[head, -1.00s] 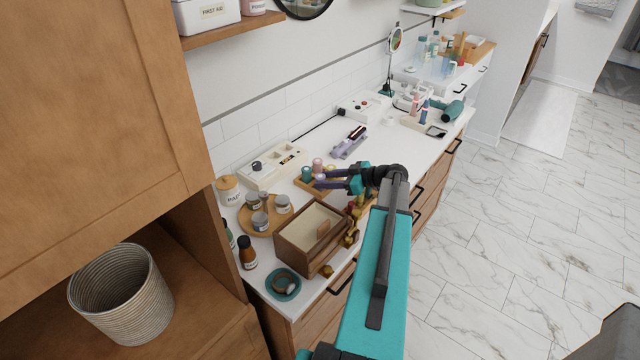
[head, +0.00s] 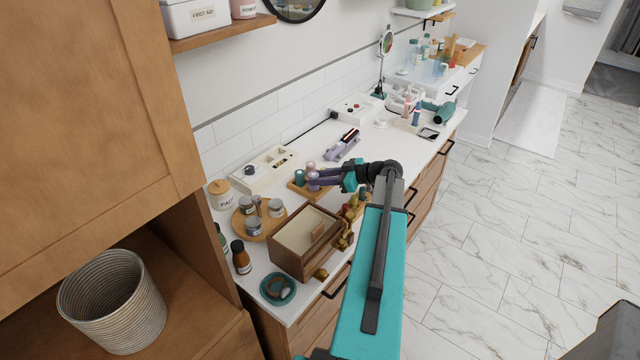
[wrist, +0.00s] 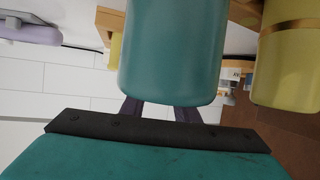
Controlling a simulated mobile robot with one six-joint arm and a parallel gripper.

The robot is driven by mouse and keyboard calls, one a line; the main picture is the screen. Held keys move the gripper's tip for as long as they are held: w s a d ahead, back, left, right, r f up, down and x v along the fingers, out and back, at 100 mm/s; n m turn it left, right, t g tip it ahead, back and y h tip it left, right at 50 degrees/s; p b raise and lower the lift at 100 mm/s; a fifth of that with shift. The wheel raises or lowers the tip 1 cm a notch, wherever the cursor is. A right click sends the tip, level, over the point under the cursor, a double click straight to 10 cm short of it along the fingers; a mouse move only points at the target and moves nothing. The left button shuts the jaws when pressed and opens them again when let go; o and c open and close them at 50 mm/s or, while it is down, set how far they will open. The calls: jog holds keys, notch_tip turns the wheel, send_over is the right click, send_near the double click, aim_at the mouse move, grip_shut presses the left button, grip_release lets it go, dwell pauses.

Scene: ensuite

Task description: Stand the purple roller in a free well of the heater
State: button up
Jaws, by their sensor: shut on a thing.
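The purple roller (head: 313,185) stands on a small wooden tray (head: 298,190) on the counter, beside a teal roller (head: 299,177) and a mauve one (head: 311,168). My gripper (head: 315,181) reaches in from the right and is shut on the purple roller. The heater (head: 266,169) is a long white box with a dark knob and small wells, behind and left of the tray. In the wrist view, a large teal cylinder (wrist: 172,55) hides my fingertips and what they hold.
A wooden box (head: 303,240) with gold-coloured items on its right stands in front of the tray. Left are a round board with jars (head: 248,228) and a brown bottle (head: 241,257). A yellow cylinder (wrist: 287,60) is close to the wrist camera.

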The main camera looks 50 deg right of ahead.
notch_tip(320, 180, up, 8)
jog(key=b, duration=0.2)
jog(key=shift+b, duration=0.3)
jog(key=shift+s+f, duration=0.1)
dwell(0.7)
